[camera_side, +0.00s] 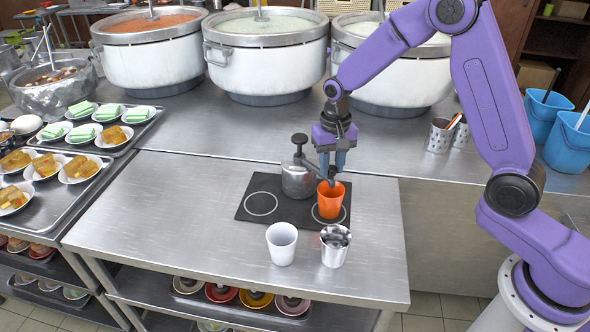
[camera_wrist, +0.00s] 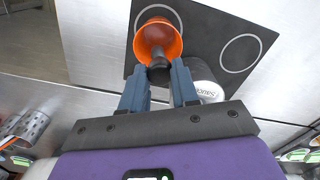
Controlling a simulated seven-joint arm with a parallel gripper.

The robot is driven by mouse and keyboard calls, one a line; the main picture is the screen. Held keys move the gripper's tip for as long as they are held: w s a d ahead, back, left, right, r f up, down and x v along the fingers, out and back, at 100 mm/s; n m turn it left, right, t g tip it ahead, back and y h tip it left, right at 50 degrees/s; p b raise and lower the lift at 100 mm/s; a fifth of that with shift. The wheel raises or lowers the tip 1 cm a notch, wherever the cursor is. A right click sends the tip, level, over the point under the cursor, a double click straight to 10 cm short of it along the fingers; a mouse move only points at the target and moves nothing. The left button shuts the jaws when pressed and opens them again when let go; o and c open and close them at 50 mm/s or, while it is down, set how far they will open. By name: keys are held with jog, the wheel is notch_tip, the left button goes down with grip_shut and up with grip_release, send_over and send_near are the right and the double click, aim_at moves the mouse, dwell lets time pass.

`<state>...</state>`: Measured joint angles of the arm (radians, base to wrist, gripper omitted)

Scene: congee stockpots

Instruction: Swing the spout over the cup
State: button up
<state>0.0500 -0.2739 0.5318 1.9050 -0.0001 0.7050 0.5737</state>
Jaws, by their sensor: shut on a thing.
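The grey metal sauce dispenser (camera_side: 297,181) with a dark top knob stands on the black mat (camera_side: 262,182), between its two white rings. Its spout reaches right toward the orange cup (camera_side: 331,200), which stands upright in the right ring. My gripper (camera_side: 333,172) points down and is shut on the spout beside the dispenser. In the wrist view, the dark spout end (camera_wrist: 159,71) lies between my fingers (camera_wrist: 159,78) and overlaps the near part of the orange cup's mouth (camera_wrist: 160,38). The dispenser's lettered side (camera_wrist: 208,90) is partly hidden by my right finger.
A white cup (camera_side: 282,244) and a metal cup (camera_side: 335,248) stand in front of the mat. Large stockpots (camera_side: 265,65) line the back. Trays of small dishes (camera_side: 40,195) are at the left. The steel table's left part is clear.

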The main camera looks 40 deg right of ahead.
jog(key=o, duration=0.6)
jog(key=shift+c, duration=0.2)
jog(key=shift+r, duration=3.5)
